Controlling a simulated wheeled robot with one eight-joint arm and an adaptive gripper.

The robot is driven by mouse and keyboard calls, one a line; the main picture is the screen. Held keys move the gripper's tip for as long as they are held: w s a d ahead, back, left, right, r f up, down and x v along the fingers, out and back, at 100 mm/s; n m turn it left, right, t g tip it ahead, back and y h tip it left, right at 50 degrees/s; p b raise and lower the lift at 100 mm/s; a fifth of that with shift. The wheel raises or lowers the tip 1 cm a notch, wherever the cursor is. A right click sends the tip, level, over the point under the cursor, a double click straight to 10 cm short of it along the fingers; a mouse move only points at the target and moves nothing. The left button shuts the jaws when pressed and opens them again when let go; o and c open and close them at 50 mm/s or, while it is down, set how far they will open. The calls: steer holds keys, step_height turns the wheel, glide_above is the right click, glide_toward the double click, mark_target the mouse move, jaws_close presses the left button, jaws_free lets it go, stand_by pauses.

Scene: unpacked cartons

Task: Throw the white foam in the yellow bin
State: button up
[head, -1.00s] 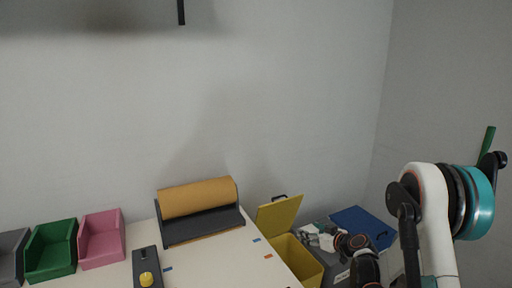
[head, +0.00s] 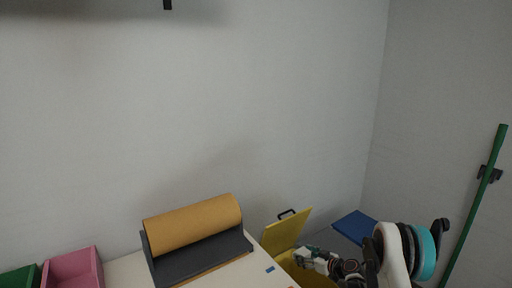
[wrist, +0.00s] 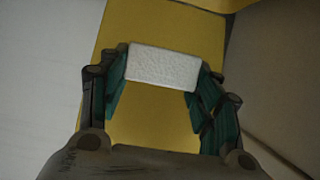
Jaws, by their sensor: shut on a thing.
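The white foam (wrist: 162,67) is a pale rectangular block, held between the two green-padded fingers of my gripper (wrist: 160,75) in the wrist view. My gripper is shut on it. In the head view my gripper (head: 312,260) is at the yellow bin (head: 318,282), in front of its raised yellow lid (head: 286,231). In the wrist view yellow surfaces of the bin (wrist: 150,130) lie behind and below the foam. How deep the foam is relative to the bin's rim I cannot tell.
A blue lid (head: 354,226) is right of the yellow bin. A white table (head: 124,269) stands at left, with a brown paper roll (head: 194,224) in a dark holder and a pink bin (head: 74,268). A green pole (head: 476,211) leans at the right wall.

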step_height(320, 180, down, 5)
steer(key=shift+f+b, duration=0.1)
steer(key=shift+b, duration=0.75)
steer(key=o, duration=0.9)
steer(key=shift+c, duration=0.2)
steer(key=v, duration=1.2)
steer(key=shift+s+f, duration=0.1)
